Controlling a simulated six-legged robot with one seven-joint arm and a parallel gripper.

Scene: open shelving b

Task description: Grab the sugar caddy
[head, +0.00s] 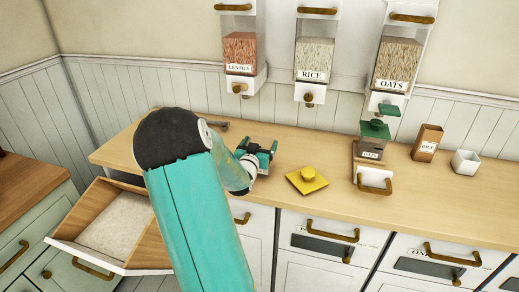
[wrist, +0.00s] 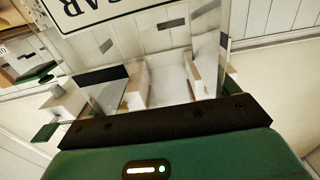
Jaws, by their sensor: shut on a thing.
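The sugar caddy shows close up in the wrist view as a white label (wrist: 95,10) reading "…GAR", upside down, with clear walls below it. Most of the caddy is outside that frame. In the head view I cannot make it out. My gripper (head: 266,152) is above the worktop, left of the yellow lid, and is shut on the caddy. My teal arm hides part of the counter behind it.
An open drawer (head: 72,243) juts out at the left. Lentils (head: 240,52), rice (head: 314,58) and oats (head: 398,65) dispensers hang above.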

